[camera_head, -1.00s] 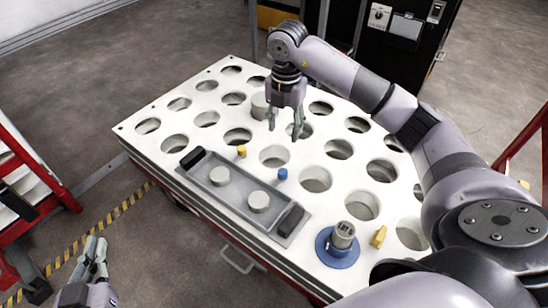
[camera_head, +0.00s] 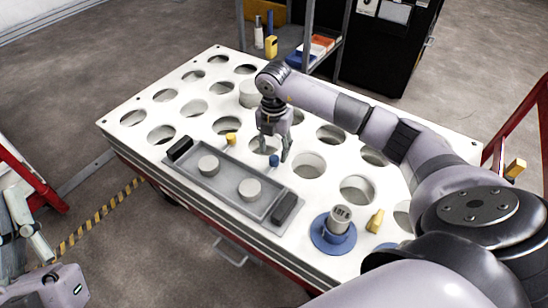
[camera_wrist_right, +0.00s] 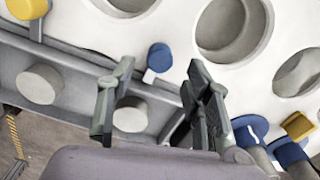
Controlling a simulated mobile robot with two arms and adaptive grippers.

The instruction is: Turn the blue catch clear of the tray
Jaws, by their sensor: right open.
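The grey tray (camera_head: 229,180) lies on the white perforated table top, with a black handle at each end and two pale round pieces inside. The blue catch (camera_head: 274,160) stands at the tray's far long edge. In the right wrist view the blue catch (camera_wrist_right: 160,57) has a small pale tab pointing towards the tray rim. A yellow catch (camera_head: 231,138) stands farther left along that edge. My right gripper (camera_head: 274,153) is open and empty, pointing down around or just above the blue catch; contact cannot be told. My left gripper (camera_head: 32,240) is at the lower left, away from the table.
A blue ring base with a grey cylinder (camera_head: 340,218) and a yellow block (camera_head: 375,221) stand right of the tray. The white table (camera_head: 125,120) has many open round holes. A shelf with small items (camera_head: 312,50) stands behind it.

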